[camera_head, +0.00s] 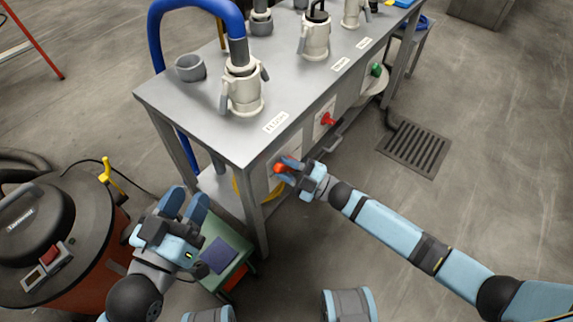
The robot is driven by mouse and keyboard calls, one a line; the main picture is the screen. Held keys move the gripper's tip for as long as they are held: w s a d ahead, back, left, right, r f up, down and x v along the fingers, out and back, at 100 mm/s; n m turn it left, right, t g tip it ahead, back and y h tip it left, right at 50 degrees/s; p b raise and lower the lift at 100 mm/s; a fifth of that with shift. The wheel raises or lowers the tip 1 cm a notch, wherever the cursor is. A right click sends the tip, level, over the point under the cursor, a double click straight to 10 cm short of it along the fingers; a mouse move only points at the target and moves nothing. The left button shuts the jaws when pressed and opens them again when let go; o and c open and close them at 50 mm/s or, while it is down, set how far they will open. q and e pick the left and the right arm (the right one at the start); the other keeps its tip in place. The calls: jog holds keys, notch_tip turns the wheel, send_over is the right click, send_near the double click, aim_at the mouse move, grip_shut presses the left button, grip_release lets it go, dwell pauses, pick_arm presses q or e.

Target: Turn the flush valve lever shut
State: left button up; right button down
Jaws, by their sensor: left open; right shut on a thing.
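A red-orange lever (280,168) sits on the front side of the grey metal table, at its near corner below a white label. My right gripper (288,167) is shut on this lever, and its fingers hide part of it. I take it to be the flush valve lever; how far it is turned cannot be told. My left gripper (185,204) is open and empty, low and to the left of the table's near leg.
A grey table (190,112) carries pale couplings, one with a blue hose (157,45). A red knob (327,118) and a green knob (376,69) are along its front. A drum vacuum (85,225) stands at left, a green cart (233,240) below.

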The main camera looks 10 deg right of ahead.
pick_arm(q)
jog(key=shift+r, duration=0.1)
pick_arm(e)
jog(key=shift+f, duration=0.15)
jog(key=c, duration=0.9)
grip_release()
jog(key=shift+s, duration=0.1)
jog(key=shift+s+d, duration=0.1)
jog(key=shift+d, duration=0.2)
pick_arm(q)
jog(key=f, duration=0.1)
jog(key=a+f+g+y+p, duration=0.1)
jog(key=f+p, duration=0.1)
jog(key=shift+s+a+f+g+y, duration=0.1)
jog(key=shift+a+f+g+y, duration=0.15)
jog(key=shift+f+g+y, duration=0.05)
pick_arm(e)
jog(key=v, duration=1.3)
jog(key=shift+d, duration=0.1)
pick_arm(q)
jog(key=shift+d+r, duration=0.1)
jog(key=shift+d, duration=0.05)
